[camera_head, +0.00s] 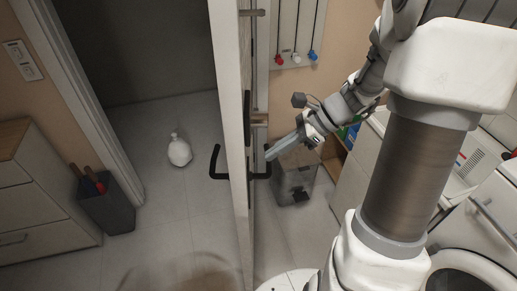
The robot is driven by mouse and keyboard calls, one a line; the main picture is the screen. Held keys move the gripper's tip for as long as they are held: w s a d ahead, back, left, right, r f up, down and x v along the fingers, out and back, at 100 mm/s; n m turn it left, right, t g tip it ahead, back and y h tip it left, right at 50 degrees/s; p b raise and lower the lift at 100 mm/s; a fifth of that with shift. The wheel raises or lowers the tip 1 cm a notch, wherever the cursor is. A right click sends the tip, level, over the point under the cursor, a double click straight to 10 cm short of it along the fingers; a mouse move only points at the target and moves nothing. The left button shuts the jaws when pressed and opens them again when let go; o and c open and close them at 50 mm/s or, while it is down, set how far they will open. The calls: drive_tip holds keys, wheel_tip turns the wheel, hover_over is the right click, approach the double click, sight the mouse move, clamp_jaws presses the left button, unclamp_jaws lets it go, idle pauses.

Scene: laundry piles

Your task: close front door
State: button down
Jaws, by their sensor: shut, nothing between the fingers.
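The front door (231,119) is white and seen nearly edge-on in the head view. It stands open, with the doorway (150,45) to its left uncovered. Dark handles (219,172) stick out on both of its faces. My gripper (270,155) is on the right side of the door, close to the right handle (262,174). The gripper is shut and empty. Whether its tip touches the handle or the door cannot be told.
A dark bin (107,205) with items stands by the drawer cabinet (38,185). A grey transparent container (296,178) is behind my gripper. A washing machine (470,268) stands at the right.

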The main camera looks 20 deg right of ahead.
drive_tip(key=shift+w+a+p, duration=0.2)
drive_tip(key=shift+w+a, duration=0.1)
drive_tip(key=shift+a, duration=0.65)
drive_tip(key=shift+w+a+p, duration=0.15)
drive_tip(key=shift+w+a, duration=0.15)
drive_tip(key=shift+a, duration=0.6)
